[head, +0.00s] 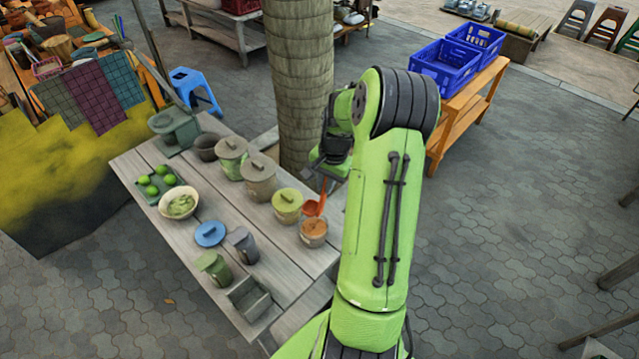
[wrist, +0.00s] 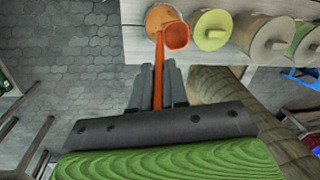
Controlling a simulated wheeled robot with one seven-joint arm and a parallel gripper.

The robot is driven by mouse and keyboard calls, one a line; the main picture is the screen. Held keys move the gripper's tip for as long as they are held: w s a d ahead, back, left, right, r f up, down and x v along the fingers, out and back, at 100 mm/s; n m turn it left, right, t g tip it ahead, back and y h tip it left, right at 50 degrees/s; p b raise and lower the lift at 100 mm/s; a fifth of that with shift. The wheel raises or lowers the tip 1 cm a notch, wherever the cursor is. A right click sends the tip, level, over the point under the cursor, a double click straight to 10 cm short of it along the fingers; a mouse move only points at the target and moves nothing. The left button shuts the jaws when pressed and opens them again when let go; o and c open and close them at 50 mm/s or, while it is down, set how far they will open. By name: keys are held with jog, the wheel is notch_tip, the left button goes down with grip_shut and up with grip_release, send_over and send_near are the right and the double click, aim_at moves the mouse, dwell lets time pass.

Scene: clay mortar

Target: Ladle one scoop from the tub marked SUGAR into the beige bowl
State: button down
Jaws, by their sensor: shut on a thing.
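My gripper (wrist: 158,88) is shut on the handle of an orange ladle (wrist: 176,36). In the head view the ladle's bowl (head: 313,208) hangs just above the small tub with an orange-brown top (head: 313,233), at the table's right edge. In the wrist view the ladle's bowl overlaps that tub (wrist: 157,16); I cannot tell whether they touch or whether the ladle holds anything. No tub marking is readable, so I cannot tell which one says SUGAR. A beige bowl (head: 192,206) with pale green contents stands on the table's left side.
Lidded tubs stand beside the orange one: a yellow-green one (head: 288,204) and larger ones (head: 259,179) behind. A blue lid-like disc (head: 210,233), dark canister (head: 244,246), green canister (head: 215,267) and grey box (head: 249,299) stand nearer. A tree trunk (head: 300,80) rises behind the table.

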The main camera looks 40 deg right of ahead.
notch_tip(320, 180, down, 11)
jog(key=b, duration=0.8)
jog(key=shift+s, duration=0.2)
jog(key=shift+r, duration=0.15)
notch_tip(320, 180, up, 10)
jog(key=p, duration=0.7)
jog(key=shift+f, duration=0.35)
